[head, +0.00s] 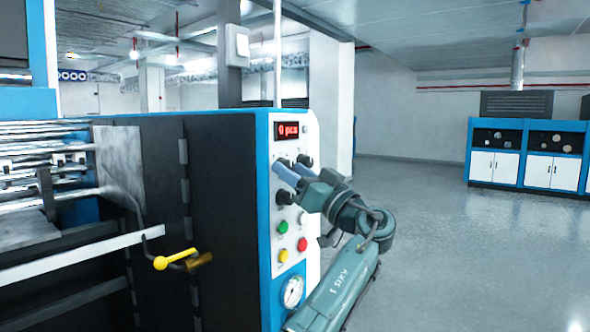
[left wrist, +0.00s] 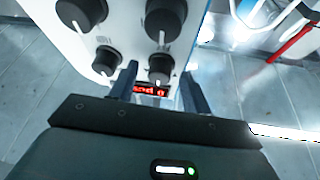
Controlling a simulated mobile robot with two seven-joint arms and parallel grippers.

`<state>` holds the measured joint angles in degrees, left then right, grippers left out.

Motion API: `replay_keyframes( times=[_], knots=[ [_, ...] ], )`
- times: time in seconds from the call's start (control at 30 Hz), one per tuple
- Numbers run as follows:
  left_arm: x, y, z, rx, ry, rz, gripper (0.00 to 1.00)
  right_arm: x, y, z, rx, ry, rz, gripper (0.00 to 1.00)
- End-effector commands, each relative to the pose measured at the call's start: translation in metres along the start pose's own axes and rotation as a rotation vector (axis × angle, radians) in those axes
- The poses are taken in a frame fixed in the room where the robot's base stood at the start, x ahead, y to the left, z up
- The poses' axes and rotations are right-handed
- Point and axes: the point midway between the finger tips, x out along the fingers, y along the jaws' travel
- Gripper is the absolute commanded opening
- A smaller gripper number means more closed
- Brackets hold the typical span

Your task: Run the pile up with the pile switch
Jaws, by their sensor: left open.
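The control panel (head: 266,140) on the near end of the machine carries several black rotary knobs under a red display (head: 287,131). I cannot tell which knob is the pile switch, as labels are unreadable. My left gripper (head: 281,171) is at the upper knobs, its blue-grey fingers open and pointing at the panel. In the left wrist view, a black knob (left wrist: 160,66) with a white mark appears between the open fingers (left wrist: 158,74); contact cannot be told. Other knobs (left wrist: 107,59) lie beside and beyond it. My right gripper is not in view.
Below the knobs are a green button (head: 283,227), a red button (head: 302,244), a yellow button (head: 283,256) and a gauge (head: 292,291). A yellow-handled crank (head: 161,263) sticks out at left. Open floor (head: 450,250) lies right, with blue-white cabinets (head: 524,165) behind.

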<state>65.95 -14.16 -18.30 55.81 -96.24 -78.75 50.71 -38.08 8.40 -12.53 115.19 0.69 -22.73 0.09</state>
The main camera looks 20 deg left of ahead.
Motion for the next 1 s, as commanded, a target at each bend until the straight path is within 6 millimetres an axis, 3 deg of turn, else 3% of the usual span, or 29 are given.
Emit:
replay_keyframes(
  times=[0.17,0.7,1.0],
  knots=[
    [0.0,0.0,0.0002,0.0,0.0,0.0,0.48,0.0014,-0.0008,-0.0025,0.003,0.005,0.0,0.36],
    [-0.0005,0.0001,-0.0001,0.0,0.0,0.0,0.05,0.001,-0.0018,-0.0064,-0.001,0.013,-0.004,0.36],
    [-0.0009,-0.0003,0.0003,0.031,-0.001,0.014,0.04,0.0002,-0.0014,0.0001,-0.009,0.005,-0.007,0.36]
  ],
)
